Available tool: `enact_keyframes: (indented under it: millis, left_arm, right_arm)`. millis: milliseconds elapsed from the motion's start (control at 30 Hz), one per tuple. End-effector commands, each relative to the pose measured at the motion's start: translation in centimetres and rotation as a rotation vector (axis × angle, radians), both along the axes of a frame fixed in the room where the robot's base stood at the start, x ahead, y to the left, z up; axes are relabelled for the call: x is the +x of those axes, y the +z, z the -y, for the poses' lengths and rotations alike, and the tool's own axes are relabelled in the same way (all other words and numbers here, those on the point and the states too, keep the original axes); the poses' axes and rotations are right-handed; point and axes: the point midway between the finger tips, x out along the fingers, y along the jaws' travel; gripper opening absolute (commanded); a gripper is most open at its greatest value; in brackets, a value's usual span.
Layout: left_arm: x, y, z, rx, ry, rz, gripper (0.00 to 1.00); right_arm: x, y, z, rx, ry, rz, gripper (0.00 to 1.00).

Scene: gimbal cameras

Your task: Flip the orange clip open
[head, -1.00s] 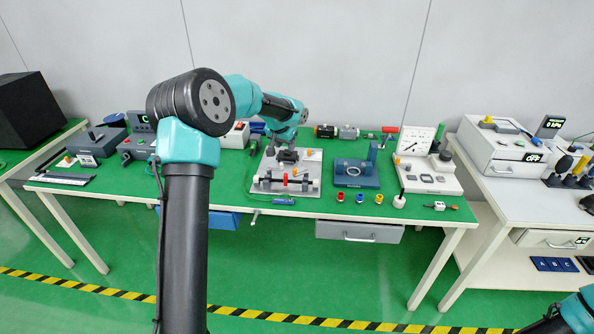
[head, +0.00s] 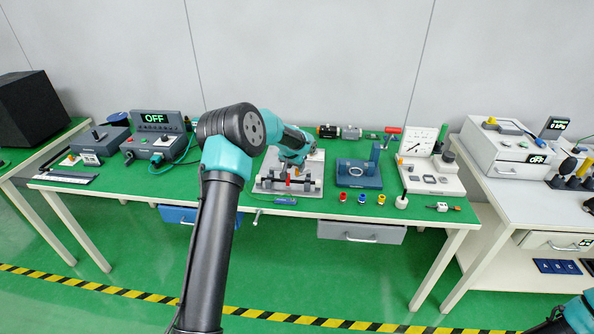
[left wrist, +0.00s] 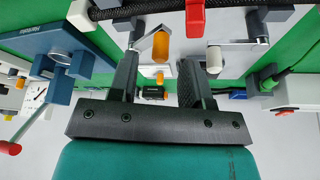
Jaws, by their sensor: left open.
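The orange clip (left wrist: 161,47) shows in the left wrist view as a rounded orange tab on a metal bracket, at the edge of a light fixture plate (left wrist: 235,25). My left gripper (left wrist: 157,62) is open, with its two dark fingers on either side of the orange tab in the picture. I cannot tell whether they touch it. In the head view my left gripper (head: 291,164) is over the fixture plate (head: 262,184) and hides part of it. A red piece (left wrist: 195,17) sits beside the clip. My right gripper is out of view; only part of that arm shows.
A dark cable (left wrist: 140,9) runs along the fixture. A blue stand (head: 358,175) is just right of the plate. A blue-handled tool (head: 285,200) lies in front.

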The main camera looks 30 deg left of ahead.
Motion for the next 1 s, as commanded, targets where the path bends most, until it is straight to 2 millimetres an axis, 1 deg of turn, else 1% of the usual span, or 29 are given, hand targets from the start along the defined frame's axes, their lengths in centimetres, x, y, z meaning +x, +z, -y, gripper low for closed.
enact_keyframes:
  millis: [33,200,333,567,667,1000]
  left_arm:
    - [0.3,-0.9,0.0,0.000,0.000,-0.002,0.44]
    - [1.0,-2.4,-0.1,0.000,0.000,0.000,0.44]
    - [1.2,-2.8,-0.1,0.001,0.000,0.001,0.44]
    - [1.2,-2.9,-0.1,0.001,0.000,0.001,0.44]
    - [1.2,-2.9,-0.1,0.001,0.000,0.001,0.37]
    - [1.2,-2.9,-0.1,0.000,0.000,0.001,0.04]
  right_arm:
    - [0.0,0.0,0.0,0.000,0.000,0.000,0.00]
    - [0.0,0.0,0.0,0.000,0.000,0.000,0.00]
    - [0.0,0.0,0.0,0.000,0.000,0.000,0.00]
    - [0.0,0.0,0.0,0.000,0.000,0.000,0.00]
    - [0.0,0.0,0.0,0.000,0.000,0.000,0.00]
    - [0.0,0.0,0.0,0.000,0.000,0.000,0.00]
